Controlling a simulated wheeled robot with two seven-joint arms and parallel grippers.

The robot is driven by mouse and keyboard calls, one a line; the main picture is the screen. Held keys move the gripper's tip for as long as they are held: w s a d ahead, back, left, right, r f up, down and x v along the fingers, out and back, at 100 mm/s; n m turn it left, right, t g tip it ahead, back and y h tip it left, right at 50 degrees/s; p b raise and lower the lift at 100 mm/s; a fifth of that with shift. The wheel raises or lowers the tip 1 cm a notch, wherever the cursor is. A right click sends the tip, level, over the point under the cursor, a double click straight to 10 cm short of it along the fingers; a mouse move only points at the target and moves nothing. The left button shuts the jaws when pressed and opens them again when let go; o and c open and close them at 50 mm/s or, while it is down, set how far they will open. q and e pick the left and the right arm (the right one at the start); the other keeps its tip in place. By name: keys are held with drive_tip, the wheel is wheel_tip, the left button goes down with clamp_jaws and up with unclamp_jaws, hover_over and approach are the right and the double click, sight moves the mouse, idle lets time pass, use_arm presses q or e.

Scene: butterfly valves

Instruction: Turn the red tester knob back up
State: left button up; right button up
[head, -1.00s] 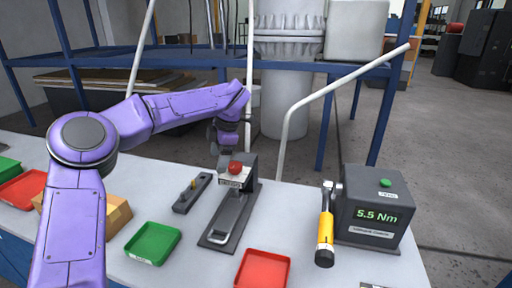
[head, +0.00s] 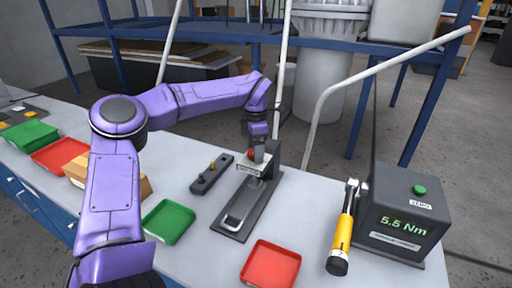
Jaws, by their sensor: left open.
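The red tester knob (head: 254,154) sits on top of the small tester (head: 252,190), a dark stand with a pale labelled block and a grey base with a metal loop. My left gripper (head: 257,141) hangs from the purple arm just above and behind the knob, pointing down. Its fingers are small and dark here, and they partly overlap the knob; I cannot tell whether they touch it. My right gripper is not in view.
A torque meter (head: 405,215) reading 5.5 Nm, with a yellow-handled wrench (head: 343,232), stands at right. A red tray (head: 270,266), a green tray (head: 168,222) and a dark fixture (head: 211,174) lie nearby. White rails and blue shelving stand behind the table.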

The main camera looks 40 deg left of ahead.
use_arm(q)
drive_tip(key=shift+s, duration=0.15)
drive_tip(key=c, duration=1)
drive_tip(key=shift+c, duration=0.2)
drive_tip(key=shift+n, duration=0.4)
drive_tip(key=n+b, duration=0.2)
drive_tip(key=n, duration=0.2)
drive_tip(key=n+b, duration=0.2)
drive_tip(key=n, duration=0.2)
drive_tip(key=shift+f+n, duration=0.1)
drive_tip(key=shift+n, duration=0.2)
drive_tip(key=n+b, duration=0.3)
drive_tip(key=n, duration=0.2)
drive_tip(key=shift+b, duration=0.35)
drive_tip(key=shift+a+n+b, duration=0.1)
drive_tip(key=shift+n+b, duration=0.9)
drive_tip(key=shift+n, duration=0.7)
drive_tip(key=shift+r, duration=0.2)
